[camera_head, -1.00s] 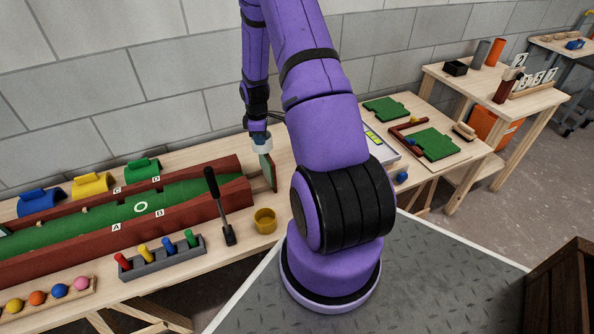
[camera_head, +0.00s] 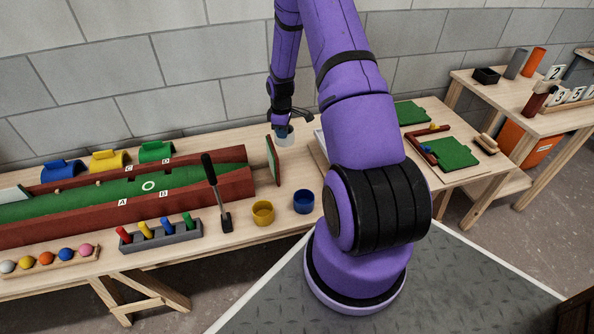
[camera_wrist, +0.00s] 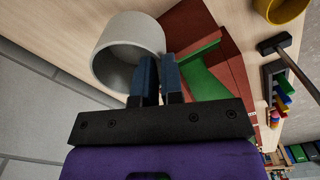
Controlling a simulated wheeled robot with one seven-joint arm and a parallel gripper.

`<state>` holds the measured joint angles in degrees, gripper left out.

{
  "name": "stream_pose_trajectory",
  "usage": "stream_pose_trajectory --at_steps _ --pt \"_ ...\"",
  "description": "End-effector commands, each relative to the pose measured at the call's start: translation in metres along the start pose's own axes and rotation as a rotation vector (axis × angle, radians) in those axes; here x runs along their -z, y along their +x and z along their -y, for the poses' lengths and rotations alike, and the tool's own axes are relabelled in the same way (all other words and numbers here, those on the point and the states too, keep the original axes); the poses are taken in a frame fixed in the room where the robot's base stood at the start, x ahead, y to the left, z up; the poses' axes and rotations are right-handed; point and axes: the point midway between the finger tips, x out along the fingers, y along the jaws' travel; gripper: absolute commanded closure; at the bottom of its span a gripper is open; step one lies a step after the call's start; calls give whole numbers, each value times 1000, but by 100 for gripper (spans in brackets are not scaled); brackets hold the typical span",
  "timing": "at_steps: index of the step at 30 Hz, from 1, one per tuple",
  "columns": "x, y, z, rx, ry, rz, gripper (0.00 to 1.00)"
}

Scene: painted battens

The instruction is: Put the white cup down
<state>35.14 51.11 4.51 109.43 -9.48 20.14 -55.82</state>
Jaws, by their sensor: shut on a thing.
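The white cup (camera_wrist: 112,48) is large in the wrist view, with its open mouth partly towards the camera. My gripper (camera_wrist: 160,66) is shut on its wall, at the side nearest the trough. In the head view the white cup (camera_head: 285,140) shows below my gripper (camera_head: 282,128), over the back part of the wooden bench (camera_head: 285,170), right of the trough's end plate. Whether its base touches the bench I cannot tell.
The red trough with a green bed (camera_head: 185,212) lies to the left, its upright end plate (camera_head: 272,160) close to the cup. Bare bench lies between.

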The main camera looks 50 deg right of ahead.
Motion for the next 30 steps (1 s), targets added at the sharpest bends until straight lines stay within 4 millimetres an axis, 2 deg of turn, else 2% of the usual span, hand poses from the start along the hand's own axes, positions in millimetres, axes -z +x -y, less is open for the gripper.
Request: stream_pose_trajectory --at_steps 17,27,30 --pt "-30 46 -17 1 -58 1 100" --pt "-32 98 -18 0 -63 1 100" --pt "-32 107 -18 0 -64 1 100"
